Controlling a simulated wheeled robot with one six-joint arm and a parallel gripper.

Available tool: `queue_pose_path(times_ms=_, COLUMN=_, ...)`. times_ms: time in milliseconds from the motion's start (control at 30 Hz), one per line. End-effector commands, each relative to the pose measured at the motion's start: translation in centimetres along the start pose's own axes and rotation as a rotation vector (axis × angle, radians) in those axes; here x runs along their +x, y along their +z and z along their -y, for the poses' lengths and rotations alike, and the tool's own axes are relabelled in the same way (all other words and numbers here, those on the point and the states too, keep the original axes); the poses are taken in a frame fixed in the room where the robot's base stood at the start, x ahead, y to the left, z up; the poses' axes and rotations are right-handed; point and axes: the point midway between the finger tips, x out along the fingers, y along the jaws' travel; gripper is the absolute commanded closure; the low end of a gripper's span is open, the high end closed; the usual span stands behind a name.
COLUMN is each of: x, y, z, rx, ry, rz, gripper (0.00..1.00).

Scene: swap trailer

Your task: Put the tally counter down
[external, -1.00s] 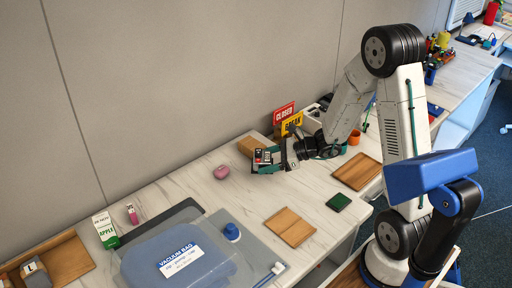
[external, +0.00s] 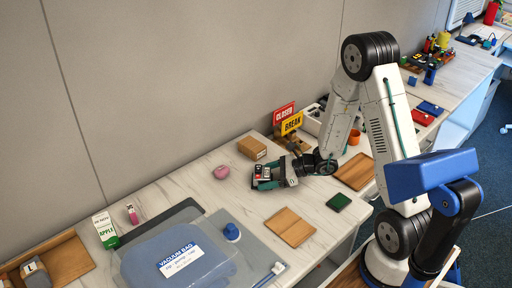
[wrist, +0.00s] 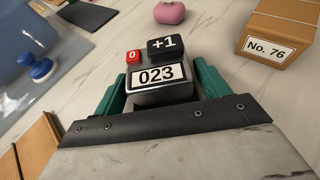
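The tally counter (wrist: 157,78) shows in the wrist view, with a display reading 023, a black +1 button and a small red 0 button. It sits between the two green fingers of my gripper (wrist: 158,88), which are shut on its sides. In the external view, my gripper (external: 266,178) reaches left over the middle of the counter top, with the tally counter (external: 264,172) at its tip. I cannot tell whether the counter touches the surface beneath it.
A box marked No. 76 (wrist: 277,32) stands close on the right in the wrist view. A pink object (external: 221,172) lies to the left. A wooden board (external: 290,227), a dark green pad (external: 339,202) and a vacuum bag (external: 180,262) lie nearer. Bare white counter (external: 205,195) lies left of my gripper.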

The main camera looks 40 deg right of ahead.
Motion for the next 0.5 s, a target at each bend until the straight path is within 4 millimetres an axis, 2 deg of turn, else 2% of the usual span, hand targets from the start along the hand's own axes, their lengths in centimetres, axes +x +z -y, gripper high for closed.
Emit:
queue_pose_path(times_ms=33, x=0.0, y=0.0, z=0.0, rx=0.000, ry=0.000, rz=0.000, gripper=0.11)
queue_pose_path(times_ms=67, x=0.0, y=0.0, z=0.0, rx=0.000, ry=0.000, rz=0.000, gripper=0.06)
queue_pose_path(times_ms=400, x=-0.1, y=0.3, z=0.0, rx=-0.001, ry=-0.001, rz=0.000, gripper=0.06)
queue_pose_path(times_ms=500, x=-1.3, y=0.3, z=0.1, rx=0.001, ry=-0.005, rz=0.001, gripper=0.06)
